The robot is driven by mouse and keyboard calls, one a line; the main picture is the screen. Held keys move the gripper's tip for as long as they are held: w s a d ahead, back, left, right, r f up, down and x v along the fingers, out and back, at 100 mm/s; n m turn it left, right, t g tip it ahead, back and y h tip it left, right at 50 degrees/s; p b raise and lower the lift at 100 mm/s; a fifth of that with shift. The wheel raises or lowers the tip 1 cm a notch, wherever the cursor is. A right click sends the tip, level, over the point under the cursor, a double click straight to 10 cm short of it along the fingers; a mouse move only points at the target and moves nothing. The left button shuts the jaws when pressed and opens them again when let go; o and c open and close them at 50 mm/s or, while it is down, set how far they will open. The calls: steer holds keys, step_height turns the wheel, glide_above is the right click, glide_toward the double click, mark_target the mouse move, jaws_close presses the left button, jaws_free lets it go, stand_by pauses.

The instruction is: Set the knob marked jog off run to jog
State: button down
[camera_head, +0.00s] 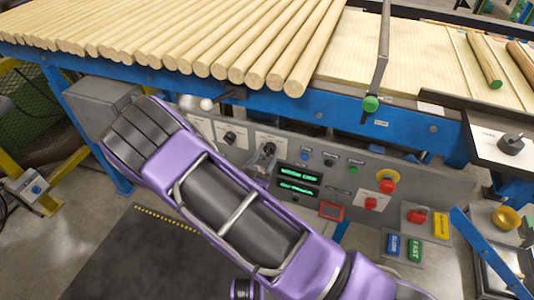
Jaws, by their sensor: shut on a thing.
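A grey control panel (330,162) hangs below the table and carries several knobs and buttons. My gripper (264,157) shows only in part, past the edge of my purple arm, which hides the rest. Its grey fingers are at a dark knob below a white label plate (272,139) and are shut on it. The fingers cover most of this knob, so its pointer direction cannot be seen. The plate's lettering is too small to read. Another black knob (230,138) sits on a white plate to the left, apart from my gripper.
Green displays (298,180) are just right of my gripper. Red knobs (388,182) and a green button (353,169) are farther right. Wooden rods (220,50) lie on the blue-framed table above, their ends overhanging. A grey box (97,105) is at left.

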steer(key=n+p, duration=0.2)
steer(key=n, duration=0.2)
steer(key=shift+r+p, duration=0.1)
steer(key=shift+p, duration=0.2)
steer(key=n+p, duration=0.2)
steer(key=n, duration=0.2)
steer(key=shift+a+n, duration=0.1)
steer(key=shift+n, duration=0.2)
stand_by(0.4)
steer(key=shift+c, duration=2.1)
jaws_free()
steer(key=shift+s, duration=0.1)
steer(key=v, duration=1.7)
